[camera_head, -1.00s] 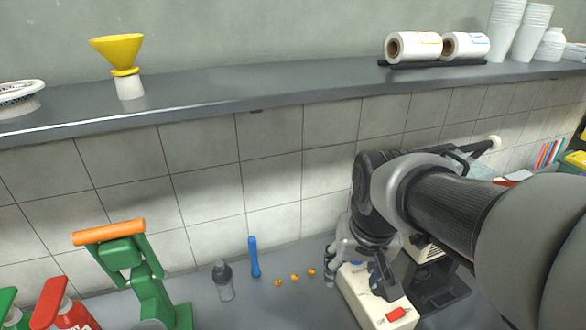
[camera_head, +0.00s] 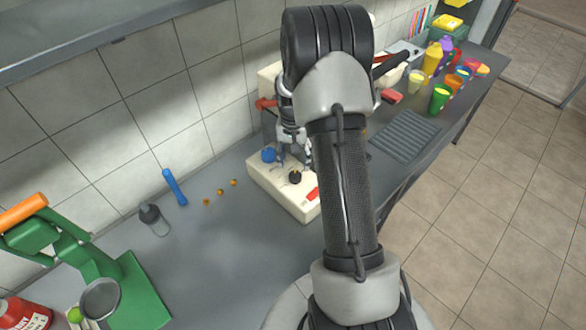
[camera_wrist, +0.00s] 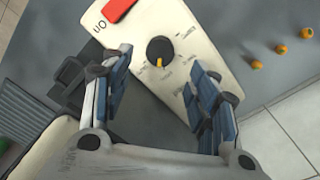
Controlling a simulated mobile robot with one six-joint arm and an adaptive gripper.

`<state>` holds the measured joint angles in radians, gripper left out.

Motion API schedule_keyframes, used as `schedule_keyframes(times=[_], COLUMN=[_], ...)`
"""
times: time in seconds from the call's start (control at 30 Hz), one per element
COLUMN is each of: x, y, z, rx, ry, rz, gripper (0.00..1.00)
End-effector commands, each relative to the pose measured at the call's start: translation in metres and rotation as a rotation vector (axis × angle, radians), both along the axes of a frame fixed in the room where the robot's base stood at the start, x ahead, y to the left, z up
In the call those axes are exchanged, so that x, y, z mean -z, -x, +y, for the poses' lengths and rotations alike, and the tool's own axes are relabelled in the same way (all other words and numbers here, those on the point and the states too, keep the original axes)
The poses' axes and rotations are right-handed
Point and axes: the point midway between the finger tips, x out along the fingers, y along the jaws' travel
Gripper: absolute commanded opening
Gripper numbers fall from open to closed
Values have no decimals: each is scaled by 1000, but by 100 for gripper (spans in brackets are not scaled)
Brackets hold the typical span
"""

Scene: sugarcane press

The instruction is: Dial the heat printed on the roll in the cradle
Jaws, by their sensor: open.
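The black dial (camera_head: 295,177) sits on top of the machine's white base (camera_head: 275,192). In the wrist view the dial (camera_wrist: 160,51) has a yellow-orange pointer toward the picture's bottom, and small print around it that I cannot read. My gripper (camera_head: 294,158) is above the base, close to the dial. In the wrist view its two fingers (camera_wrist: 160,75) are apart, empty, with the dial beyond and between them. No roll or cradle shows now.
A green press (camera_head: 100,270) stands further left. Colored cups (camera_head: 439,97) and a ridged mat (camera_head: 405,137) are right.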

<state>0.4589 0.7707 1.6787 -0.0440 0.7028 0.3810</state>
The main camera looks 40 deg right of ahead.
Motion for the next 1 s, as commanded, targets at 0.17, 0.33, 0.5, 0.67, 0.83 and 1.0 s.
schedule_keyframes(times=[0.17, 0.33, 0.5, 0.67, 0.83, 1.0], x=[29, 54, 68, 70, 69, 69], y=[2, 2, 2, 2, 2, 2], z=[0, -1, -1, -1, -1, -1], rx=[-1, -1, -2, -2, -2, -2], ry=[-2, -1, 0, 1, 0, 0], rz=[4, 2, 1, -1, 0, 0], gripper=[54, 54, 54, 54, 53, 42])
